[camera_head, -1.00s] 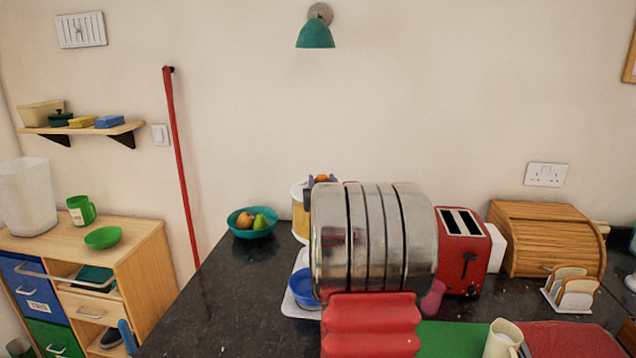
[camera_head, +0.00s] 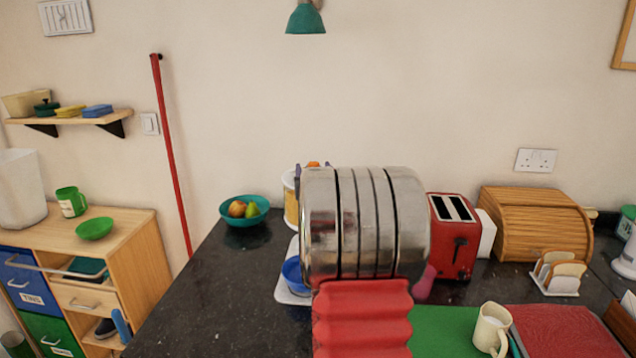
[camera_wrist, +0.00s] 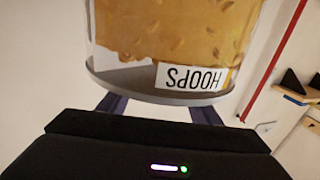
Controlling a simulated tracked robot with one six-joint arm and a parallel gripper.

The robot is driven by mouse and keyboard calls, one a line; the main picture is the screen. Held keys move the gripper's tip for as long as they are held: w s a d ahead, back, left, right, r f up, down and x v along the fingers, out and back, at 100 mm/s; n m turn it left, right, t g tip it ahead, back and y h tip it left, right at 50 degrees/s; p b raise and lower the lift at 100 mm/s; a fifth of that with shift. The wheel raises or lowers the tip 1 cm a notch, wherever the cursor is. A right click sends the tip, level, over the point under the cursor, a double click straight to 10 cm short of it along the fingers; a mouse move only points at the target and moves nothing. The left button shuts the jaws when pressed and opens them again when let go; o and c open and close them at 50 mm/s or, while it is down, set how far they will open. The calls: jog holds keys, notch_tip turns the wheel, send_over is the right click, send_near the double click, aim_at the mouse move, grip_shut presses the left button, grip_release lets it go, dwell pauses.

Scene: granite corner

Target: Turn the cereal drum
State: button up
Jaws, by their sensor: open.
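The cereal drum (camera_head: 291,209) is a clear cylinder of golden cereal, standing on the dark worktop behind my silver arm, which hides most of it. In the wrist view the drum (camera_wrist: 175,35) fills the upper middle, with a grey rim and a white HOOPS label (camera_wrist: 191,78) that reads upside down; the room is inverted there too. My gripper (camera_head: 312,166) shows only as purple tips by the drum's top. In the wrist view my gripper (camera_wrist: 160,108) is open, one finger toward each side of the drum's rim. Whether the fingers touch it is unclear.
A teal fruit bowl (camera_head: 244,210) stands left of the drum. A blue bowl (camera_head: 293,274) on a white tray is in front, partly hidden. A red toaster (camera_head: 454,237), bread bin (camera_head: 535,229) and cream mug (camera_head: 491,329) are to the right. The worktop's left front is clear.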

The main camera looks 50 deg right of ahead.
jog(key=v, duration=1.3)
jog(key=shift+w, duration=0.1)
dwell(0.3)
jog(key=s+f+g+y, duration=0.2)
jog(key=s+f+g, duration=0.25)
jog(key=f, duration=0.55)
jog(key=s+a+f+g+y, duration=0.25)
jog(key=a+f, duration=0.25)
jog(key=a, duration=0.4)
jog(key=s+a+r+n+y, duration=0.1)
jog(key=s+a+n+y, duration=0.1)
jog(key=a, duration=1)
jog(key=s+a+r+n+y, duration=0.1)
jog(key=s+a+n+y, duration=0.2)
jog(key=a, duration=1)
jog(key=s+a+r+n+g+y, duration=0.1)
jog(key=s+a+r+n+y, duration=0.1)
jog(key=a, duration=1)
jog(key=shift+s+n, duration=0.6)
jog(key=shift+s, duration=0.2)
